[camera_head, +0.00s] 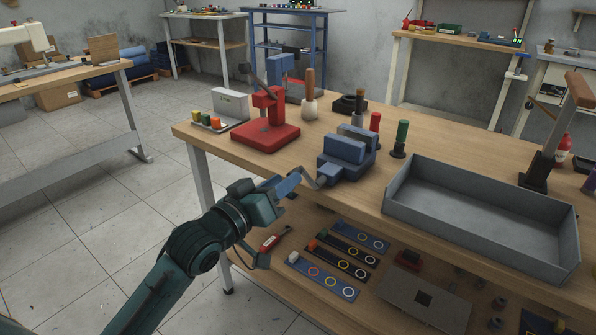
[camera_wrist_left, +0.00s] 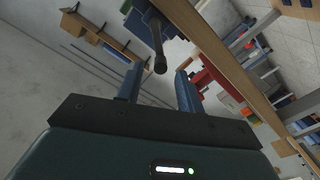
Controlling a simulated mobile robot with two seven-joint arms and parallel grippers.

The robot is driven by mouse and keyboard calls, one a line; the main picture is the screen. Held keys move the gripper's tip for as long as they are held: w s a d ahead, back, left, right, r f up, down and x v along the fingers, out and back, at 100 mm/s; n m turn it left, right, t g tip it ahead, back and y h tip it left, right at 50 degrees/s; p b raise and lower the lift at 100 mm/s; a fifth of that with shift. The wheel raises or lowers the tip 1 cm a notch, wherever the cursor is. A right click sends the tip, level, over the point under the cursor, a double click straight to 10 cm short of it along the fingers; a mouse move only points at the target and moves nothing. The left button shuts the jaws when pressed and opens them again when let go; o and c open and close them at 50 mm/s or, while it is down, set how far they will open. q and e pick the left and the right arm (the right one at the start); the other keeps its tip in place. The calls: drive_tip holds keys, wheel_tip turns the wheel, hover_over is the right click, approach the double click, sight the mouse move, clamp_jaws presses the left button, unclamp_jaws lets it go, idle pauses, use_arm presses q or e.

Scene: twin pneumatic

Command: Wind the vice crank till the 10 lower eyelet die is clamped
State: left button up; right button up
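The blue vice (camera_head: 345,155) stands at the front edge of the wooden workbench. Its crank (camera_head: 312,181) sticks out over the edge toward my left gripper (camera_head: 291,186). In the left wrist view the vice (camera_wrist_left: 145,20) is at the top, and the dark crank handle (camera_wrist_left: 158,45) hangs down from it, its rounded end between the tips of the left gripper (camera_wrist_left: 158,72). The two fingers are apart, with visible gaps on both sides of the handle. I cannot make out the 10 lower eyelet die between the jaws. My right gripper is out of view.
A red press (camera_head: 268,122) stands left of the vice, and a green-topped tool (camera_head: 400,138) to its right. A grey tray (camera_head: 480,212) fills the bench's right front. The lower shelf (camera_head: 362,292) below my arm holds ringed strips. Open floor lies left.

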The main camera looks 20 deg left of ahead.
sight(299, 167)
use_arm(q)
drive_tip(key=x, duration=0.6)
drive_tip(key=shift+b, duration=0.3)
drive_tip(key=shift+c, duration=0.4)
clamp_jaws()
